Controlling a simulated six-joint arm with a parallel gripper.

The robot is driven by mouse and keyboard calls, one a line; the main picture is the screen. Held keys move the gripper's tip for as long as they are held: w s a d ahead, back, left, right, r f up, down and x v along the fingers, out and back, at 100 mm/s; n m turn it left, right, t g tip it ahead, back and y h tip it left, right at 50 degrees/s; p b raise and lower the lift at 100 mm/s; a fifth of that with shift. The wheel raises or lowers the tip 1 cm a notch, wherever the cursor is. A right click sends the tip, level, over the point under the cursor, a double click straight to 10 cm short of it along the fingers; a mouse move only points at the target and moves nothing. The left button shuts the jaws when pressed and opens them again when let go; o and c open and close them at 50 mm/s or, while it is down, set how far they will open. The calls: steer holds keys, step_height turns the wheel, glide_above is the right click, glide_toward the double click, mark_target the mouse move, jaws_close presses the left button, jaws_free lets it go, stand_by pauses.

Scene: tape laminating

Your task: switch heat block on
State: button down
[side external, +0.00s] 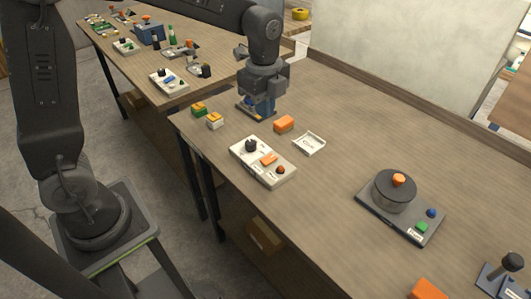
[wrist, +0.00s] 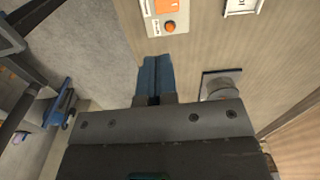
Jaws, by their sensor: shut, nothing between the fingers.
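My gripper (side external: 262,107) points down at the back left of the bench, its blue fingers shut and empty; it also shows in the wrist view (wrist: 155,62). A white control box (side external: 246,161) with a black knob, an orange switch (side external: 268,160) and a round orange-red button (side external: 281,169) lies nearer the camera, apart from the gripper. The switch is cut off at the wrist view's top (wrist: 167,6); its position is unclear. A dark plate (side external: 376,213) carries a grey round pot, a blue knob and a green button. No readable label identifies the heat block.
An orange block (side external: 284,124) and a white tray (side external: 309,144) lie beside the box. Two small green and yellow-orange blocks (side external: 207,116) lie near the edge. A black lever unit (side external: 509,273) is at lower right.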

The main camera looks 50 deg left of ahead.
mark_target(266, 160)
steer(key=shift+w+f, duration=0.15)
step_height(266, 160, down, 14)
steer(key=shift+f, duration=0.1)
stand_by(0.7)
